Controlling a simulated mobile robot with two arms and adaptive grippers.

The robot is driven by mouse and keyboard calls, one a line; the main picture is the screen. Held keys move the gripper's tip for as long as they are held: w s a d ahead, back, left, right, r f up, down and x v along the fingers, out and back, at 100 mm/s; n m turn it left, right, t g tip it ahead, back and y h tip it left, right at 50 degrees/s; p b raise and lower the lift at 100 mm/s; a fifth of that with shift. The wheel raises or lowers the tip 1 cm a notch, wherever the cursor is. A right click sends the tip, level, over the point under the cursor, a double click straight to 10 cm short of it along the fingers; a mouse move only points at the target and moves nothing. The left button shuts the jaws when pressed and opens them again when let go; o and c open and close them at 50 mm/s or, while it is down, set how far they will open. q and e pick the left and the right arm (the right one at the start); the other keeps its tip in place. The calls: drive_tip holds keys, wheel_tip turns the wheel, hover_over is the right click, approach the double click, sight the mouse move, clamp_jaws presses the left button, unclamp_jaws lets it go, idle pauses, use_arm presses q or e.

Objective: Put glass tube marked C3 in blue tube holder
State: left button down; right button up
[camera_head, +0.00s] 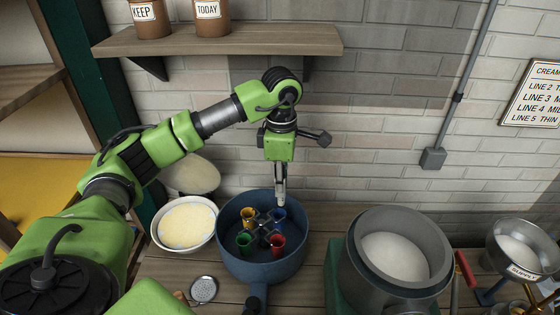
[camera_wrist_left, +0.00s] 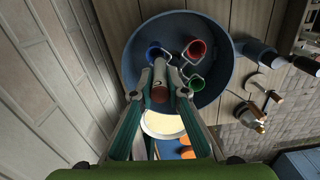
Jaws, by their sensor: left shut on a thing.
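A dark blue pan (camera_head: 262,270) holds a rack with yellow (camera_head: 248,214), blue (camera_head: 279,215), green (camera_head: 244,241) and red (camera_head: 277,243) tube holders. My left gripper (camera_head: 281,192) points down just above the blue holder. In the left wrist view the gripper (camera_wrist_left: 161,88) is shut on a slim tube (camera_wrist_left: 160,94) with a brownish near end. There the blue holder (camera_wrist_left: 153,51) lies just beyond the tube, with the red (camera_wrist_left: 196,47) and green (camera_wrist_left: 196,82) holders to its right. No mark on the tube is readable. I cannot tell whether its far end is inside the blue holder.
A cream-filled bowl (camera_head: 187,226) stands left of the pan and a large grey vessel (camera_head: 440,250) stands to the right. A perforated skimmer (camera_head: 204,289) lies in front. A shelf (camera_head: 220,40) with brown jars is on the brick wall above.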

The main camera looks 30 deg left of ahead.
sight(279, 200)
use_arm(q)
drive_tip(key=f, duration=0.1)
drive_tip(key=f+n+b, duration=0.1)
drive_tip(key=a+f+b, duration=0.1)
drive_tip(key=shift+w+f, duration=0.2)
drive_tip(key=shift+w, duration=0.1)
use_arm(e)
drive_tip(key=shift+s+d+f, duration=0.15)
drive_tip(key=shift+d+f, duration=0.05)
drive_tip(key=shift+f, duration=0.35)
drive_tip(key=shift+s+d+f, duration=0.1)
drive_tip(key=shift+d+f, duration=0.1)
drive_tip(key=shift+f, duration=0.3)
drive_tip(key=shift+a+f, duration=0.1)
drive_tip(key=shift+a, duration=0.25)
use_arm(q)
drive_tip(key=shift+b, duration=0.3)
use_arm(e)
drive_tip(key=shift+s+d+f, duration=0.1)
drive_tip(key=shift+d, duration=0.25)
use_arm(q)
drive_tip(key=shift+f+b, duration=0.8)
drive_tip(key=shift+f, duration=0.1)
use_arm(e)
drive_tip(key=shift+a+f, duration=0.2)
drive_tip(key=shift+f, duration=0.55)
